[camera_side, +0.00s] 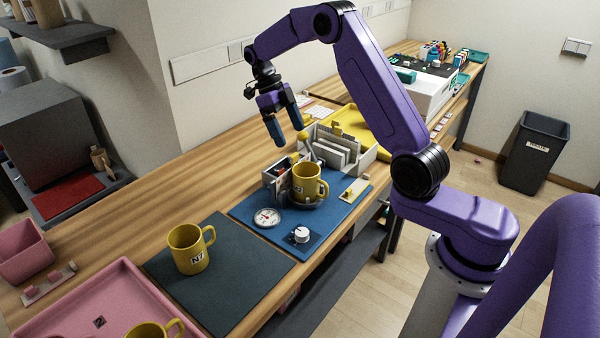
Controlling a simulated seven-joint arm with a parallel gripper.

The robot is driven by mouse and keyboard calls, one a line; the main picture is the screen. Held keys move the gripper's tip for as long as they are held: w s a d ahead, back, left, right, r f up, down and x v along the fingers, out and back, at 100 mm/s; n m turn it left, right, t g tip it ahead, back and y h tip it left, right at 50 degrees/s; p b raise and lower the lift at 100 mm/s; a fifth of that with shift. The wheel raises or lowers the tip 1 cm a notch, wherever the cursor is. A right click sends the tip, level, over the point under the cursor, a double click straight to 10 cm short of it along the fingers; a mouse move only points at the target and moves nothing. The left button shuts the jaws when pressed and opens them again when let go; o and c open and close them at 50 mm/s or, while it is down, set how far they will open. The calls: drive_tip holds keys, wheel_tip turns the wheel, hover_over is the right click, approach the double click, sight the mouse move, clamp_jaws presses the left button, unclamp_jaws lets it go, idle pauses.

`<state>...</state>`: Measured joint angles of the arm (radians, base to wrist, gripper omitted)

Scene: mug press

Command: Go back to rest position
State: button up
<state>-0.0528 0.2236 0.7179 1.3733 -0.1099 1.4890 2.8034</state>
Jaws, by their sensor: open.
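My gripper (284,134) is open and empty. It hangs in the air with its blue fingers pointing down, above and a little left of the mug press, apart from everything on the bench. A yellow mug (309,182) stands upright in the press (277,180) on a blue mat (250,208). A round dial (267,217) and a white knob (301,235) sit in front of it. A second yellow mug (190,250), marked with "N" lettering, stands upright on a dark grey-green mat (235,290). A third yellow mug (152,331) is partly cut off by the bottom edge.
A pink tray (125,275) lies at the front left, with a pink bin (24,250) behind it. A white divided box (345,150) and a yellow tray (372,124) stand behind the press. The wooden bench (165,200) is clear along the wall.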

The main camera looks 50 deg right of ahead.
drive_tip(key=s+a+r+n+t+h, duration=0.1)
drive_tip(key=s+a+r+n+t, duration=0.15)
drive_tip(key=s+a+n, duration=0.7)
drive_tip(key=s+a+r+n+t, duration=0.1)
drive_tip(key=s+a+r+n, duration=0.3)
drive_tip(key=n, duration=1)
drive_tip(key=s+f+n+t+y, duration=0.1)
drive_tip(key=s+f+n+t, duration=0.1)
drive_tip(key=s+n, duration=1.8)
drive_tip(key=n, duration=0.3)
drive_tip(key=shift+d+f+y, duration=0.2)
drive_tip(key=shift+f+y, duration=0.15)
drive_tip(key=shift+y, duration=0.05)
